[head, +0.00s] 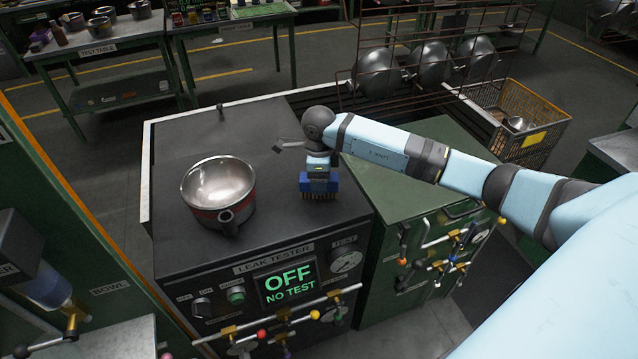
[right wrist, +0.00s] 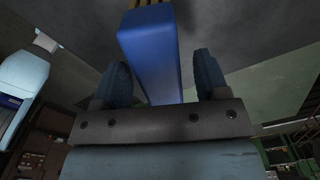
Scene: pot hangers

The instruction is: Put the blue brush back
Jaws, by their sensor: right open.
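The blue brush (head: 319,184) stands upright on the black top of the leak tester (head: 265,150), bristles down. It is near the right edge of that top. My right gripper (head: 318,172) is directly above it, pointing down. In the right wrist view the brush's blue body (right wrist: 152,45) lies between the two fingers of my right gripper (right wrist: 163,75), with a gap visible on the right side. The jaws are open. Tan bristles show at the top edge of that view. My left gripper is not in view.
A steel pot (head: 219,188) with a dark handle stands on the tester, left of the brush. A green cabinet (head: 425,175) adjoins on the right. Behind it are a rack with hanging pots (head: 378,72) and a yellow crate (head: 530,120). The tester screen (head: 288,283) reads OFF, NO TEST.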

